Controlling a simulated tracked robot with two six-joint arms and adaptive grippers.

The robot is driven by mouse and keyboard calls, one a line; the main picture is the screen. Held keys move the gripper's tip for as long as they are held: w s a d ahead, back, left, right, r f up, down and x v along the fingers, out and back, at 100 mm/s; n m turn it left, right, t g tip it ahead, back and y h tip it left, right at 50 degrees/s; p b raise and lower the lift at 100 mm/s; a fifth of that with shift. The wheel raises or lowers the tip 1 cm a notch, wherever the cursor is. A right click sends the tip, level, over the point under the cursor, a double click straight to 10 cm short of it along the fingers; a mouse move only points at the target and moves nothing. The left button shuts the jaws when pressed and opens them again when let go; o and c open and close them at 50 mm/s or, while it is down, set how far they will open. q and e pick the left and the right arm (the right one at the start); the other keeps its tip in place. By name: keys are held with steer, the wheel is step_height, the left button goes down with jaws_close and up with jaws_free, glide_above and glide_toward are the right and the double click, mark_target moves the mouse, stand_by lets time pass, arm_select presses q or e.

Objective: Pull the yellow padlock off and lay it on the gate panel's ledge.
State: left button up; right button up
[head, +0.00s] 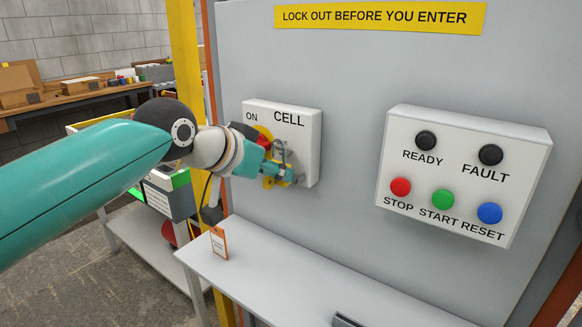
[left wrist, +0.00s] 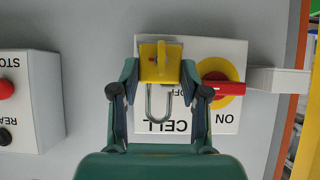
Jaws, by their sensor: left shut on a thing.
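The yellow padlock (left wrist: 160,66) is between the fingers of my left gripper (left wrist: 160,72), which is shut on its body. Its grey U-shaped shackle (left wrist: 158,104) shows against the white CELL switch box (left wrist: 215,50). In the head view the gripper (head: 279,172) is in front of the lower part of the CELL box (head: 308,140), and mostly hides the padlock. I cannot tell whether the shackle is through anything. The red switch handle (left wrist: 222,89) on its yellow disc is beside the padlock. The gate panel's grey ledge (head: 310,288) runs below. My right gripper is not in view.
An orange-edged tag (head: 219,243) stands at the ledge's left end, and a dark object (head: 346,321) shows at its front edge. Much of the ledge between is clear. A button box (head: 460,175) juts from the panel at right. A yellow post (head: 186,70) stands at left.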

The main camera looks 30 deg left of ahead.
arm_select(q)
steer(key=shift+s+a+b, duration=0.15)
steer(key=shift+s+b, duration=0.45)
steer(key=shift+s, duration=1.5)
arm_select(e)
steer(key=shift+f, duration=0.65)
